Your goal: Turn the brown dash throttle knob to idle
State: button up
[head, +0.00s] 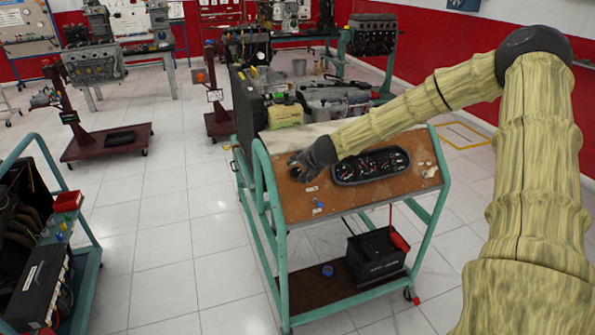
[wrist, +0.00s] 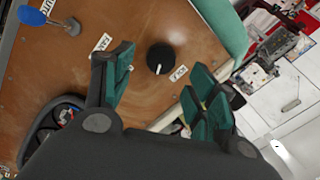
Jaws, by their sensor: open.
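The brown dash panel (head: 290,205) slopes on top of a green wheeled stand. The throttle knob shows in the wrist view as a round black knob (wrist: 160,56) with a white pointer line directed towards the bottom of the picture. One small white label (wrist: 103,42) lies left of it and another (wrist: 180,73) lower right; their print is hard to read. My gripper (wrist: 163,66) is open, one green-padded finger on each side of the knob in the picture. I cannot tell whether they touch it. In the head view my gripper (head: 299,164) is at the panel's upper left and hides the knob.
A black gauge cluster (head: 371,166) is right of my gripper on the panel. A blue key-like part (wrist: 48,22) stands up from the panel, at upper left in the wrist view. A black battery (head: 375,257) sits on the stand's lower shelf.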

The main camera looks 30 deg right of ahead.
aim_at(297, 171)
jog(key=shift+p+x, duration=0.3)
jog(key=shift+x, duration=1.75)
jog(key=shift+c, duration=0.2)
jog(key=c, duration=1)
